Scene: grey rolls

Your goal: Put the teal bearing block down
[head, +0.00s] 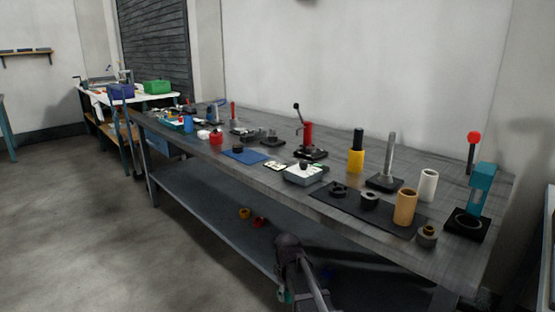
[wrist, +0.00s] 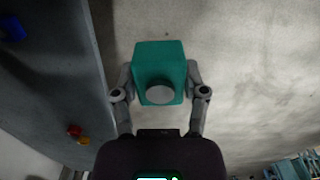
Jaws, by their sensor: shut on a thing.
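The teal bearing block (wrist: 158,58) is in the wrist view, between the two fingers of my gripper (wrist: 159,80). It is a boxy block with a round grey disc on the face toward the camera. The fingers are shut on its left and right sides. Bare concrete floor shows behind it. In the head view my arm is low in front of the workbench (head: 210,195), and a small bit of teal (head: 284,296) shows by its end at the bottom edge. The rest of the block is hidden there.
The bench top holds a black mat (head: 365,215) with dark rings, a tan cylinder (head: 405,207), a white cylinder (head: 428,185), a red lever press (head: 308,135), a teal press (head: 482,185) and a blue mat (head: 245,155). Yellow and red pieces (head: 251,217) lie on the lower shelf.

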